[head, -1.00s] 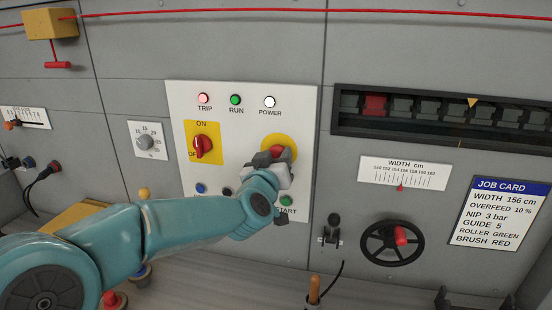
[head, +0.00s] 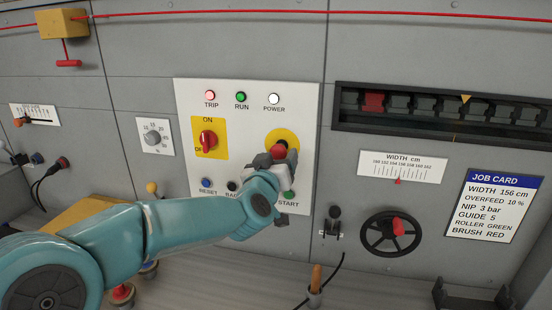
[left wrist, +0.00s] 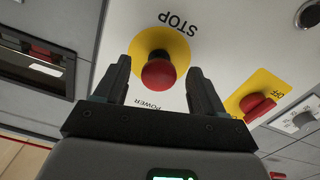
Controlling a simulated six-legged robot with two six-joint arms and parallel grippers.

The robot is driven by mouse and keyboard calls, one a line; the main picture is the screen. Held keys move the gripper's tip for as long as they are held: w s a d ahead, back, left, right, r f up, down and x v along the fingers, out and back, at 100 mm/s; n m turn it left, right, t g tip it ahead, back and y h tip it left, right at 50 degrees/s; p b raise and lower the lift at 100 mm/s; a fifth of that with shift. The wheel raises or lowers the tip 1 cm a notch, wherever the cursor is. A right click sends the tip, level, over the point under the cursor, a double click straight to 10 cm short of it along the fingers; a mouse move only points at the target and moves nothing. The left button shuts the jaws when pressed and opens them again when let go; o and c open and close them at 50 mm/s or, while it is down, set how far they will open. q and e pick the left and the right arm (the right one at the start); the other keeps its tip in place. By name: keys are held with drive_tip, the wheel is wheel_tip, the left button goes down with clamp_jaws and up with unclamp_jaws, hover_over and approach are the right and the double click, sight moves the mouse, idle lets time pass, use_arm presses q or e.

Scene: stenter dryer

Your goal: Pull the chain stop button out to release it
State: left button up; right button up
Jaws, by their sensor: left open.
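The chain stop button is a red mushroom button (left wrist: 159,74) on a round yellow plate marked STOP (left wrist: 175,44) in the left wrist view. In the head view the red button (head: 279,150) shows at the right of the white panel (head: 240,119), partly hidden by my gripper. My left gripper (head: 276,160) is in front of the button. In the left wrist view its two dark fingers (left wrist: 159,80) are spread, one on each side of the red cap, with a gap on both sides. It holds nothing. My right gripper is not in view.
The red ON/OFF switch (head: 208,139) sits left of the button, with the blue RESET button (head: 206,183) and green START button (head: 288,195) below. A black handwheel (head: 391,234) and a lever (head: 333,222) are to the right. A red cord (head: 300,12) runs along the top.

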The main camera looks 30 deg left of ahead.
use_arm(q)
drive_tip(key=shift+s+r, duration=0.15)
drive_tip(key=shift+w, duration=0.35)
drive_tip(key=shift+s, duration=0.15)
drive_tip(key=b+v, duration=0.1)
drive_tip(key=v, duration=1.5)
drive_tip(key=shift+b, duration=0.3)
drive_tip(key=shift+s, duration=0.25)
drive_tip(key=shift+w, duration=0.1)
